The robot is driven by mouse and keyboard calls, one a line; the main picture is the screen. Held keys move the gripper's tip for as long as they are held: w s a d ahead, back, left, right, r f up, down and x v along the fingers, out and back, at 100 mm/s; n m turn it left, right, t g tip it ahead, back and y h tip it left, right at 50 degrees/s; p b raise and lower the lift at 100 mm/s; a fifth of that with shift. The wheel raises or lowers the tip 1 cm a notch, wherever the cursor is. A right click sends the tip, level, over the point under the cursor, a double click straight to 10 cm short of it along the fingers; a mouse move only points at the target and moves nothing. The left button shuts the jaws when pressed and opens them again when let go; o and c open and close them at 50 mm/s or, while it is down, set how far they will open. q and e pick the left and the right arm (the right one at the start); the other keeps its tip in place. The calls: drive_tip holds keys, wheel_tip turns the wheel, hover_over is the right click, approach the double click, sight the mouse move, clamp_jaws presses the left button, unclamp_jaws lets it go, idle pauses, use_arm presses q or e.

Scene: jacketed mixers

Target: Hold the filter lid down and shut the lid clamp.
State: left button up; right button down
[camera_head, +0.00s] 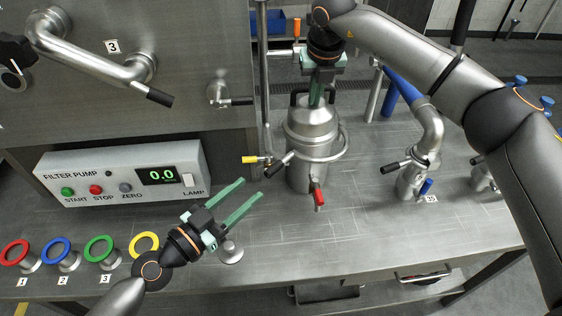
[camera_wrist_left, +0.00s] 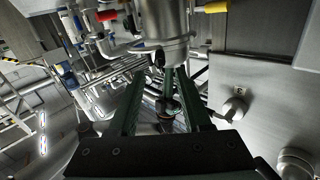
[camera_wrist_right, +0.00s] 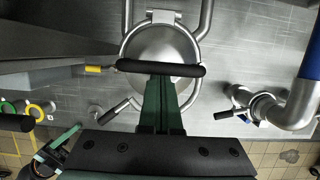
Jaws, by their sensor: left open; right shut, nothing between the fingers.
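The steel filter vessel (camera_head: 308,158) stands on the bench, with its round lid (camera_wrist_right: 160,45) on top. A black bar handle (camera_wrist_right: 160,69) crosses above the lid. My right gripper (camera_head: 316,103) is shut and empty, pointing down at the lid. Its tips (camera_wrist_right: 160,78) appear at the bar; contact is unclear. A lever with a black grip (camera_head: 280,162), apparently the lid clamp, sticks out at the vessel's front left; the right wrist view shows its grip (camera_wrist_right: 115,111). My left gripper (camera_head: 250,198) is open and empty, left of and apart from the vessel, pointing toward it.
A yellow-handled valve (camera_head: 250,159) and red-handled valve (camera_head: 319,197) project from the vessel. The filter pump box (camera_head: 122,174) stands behind my left gripper, with coloured rings (camera_head: 57,250) in front. A steel pipe (camera_head: 428,140) stands right.

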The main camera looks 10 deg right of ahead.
sight(281, 161)
use_arm(q)
drive_tip(key=x, duration=1.1)
drive_tip(key=shift+w+d, duration=0.2)
drive_tip(key=shift+d, duration=0.1)
drive_tip(key=shift+c, duration=0.2)
clamp_jaws()
idle(0.8)
